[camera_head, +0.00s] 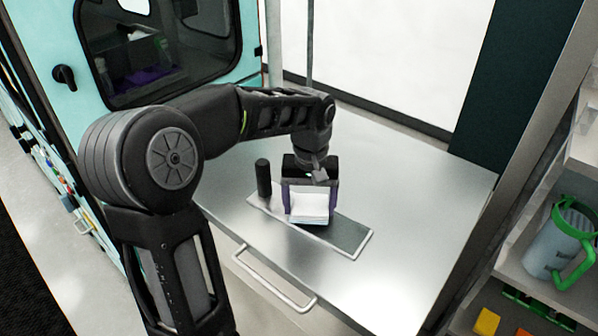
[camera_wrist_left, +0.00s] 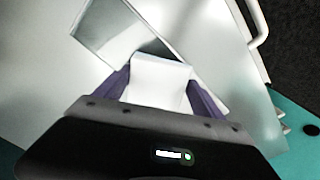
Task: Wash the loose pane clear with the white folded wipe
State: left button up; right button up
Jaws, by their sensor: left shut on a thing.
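The loose pane (camera_head: 347,233) lies flat on the metal table, a grey rectangle with a pale rim. It also shows in the left wrist view (camera_wrist_left: 115,35). My left gripper (camera_head: 309,197) is shut on the white folded wipe (camera_head: 310,208), held between its purple fingers over the middle of the pane. The wipe also shows in the left wrist view (camera_wrist_left: 158,82). I cannot tell whether the wipe touches the pane. The wipe and gripper hide part of the pane. My right gripper is not in view.
A dark upright cylinder (camera_head: 263,178) stands by the pane's left end. The metal table (camera_head: 420,185) is clear to the right, with a handle (camera_head: 275,285) at its front. A teal cabinet (camera_head: 75,100) stands at left. A pitcher with a green handle (camera_head: 560,245) is on a right shelf.

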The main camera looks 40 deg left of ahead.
pick_arm(q)
jog(key=shift+a+r+p, duration=0.55)
jog(key=shift+r+p, duration=0.1)
jog(key=shift+r, duration=0.15)
jog(key=r+p, duration=0.1)
jog(key=r, duration=0.2)
jog(key=shift+s+d+p, duration=0.1)
jog(key=shift+d+p, duration=0.25)
jog(key=shift+a+r+p, duration=0.15)
jog(key=shift+r+p, duration=0.45)
jog(key=shift+r, duration=1.2)
jog(key=shift+d, duration=0.2)
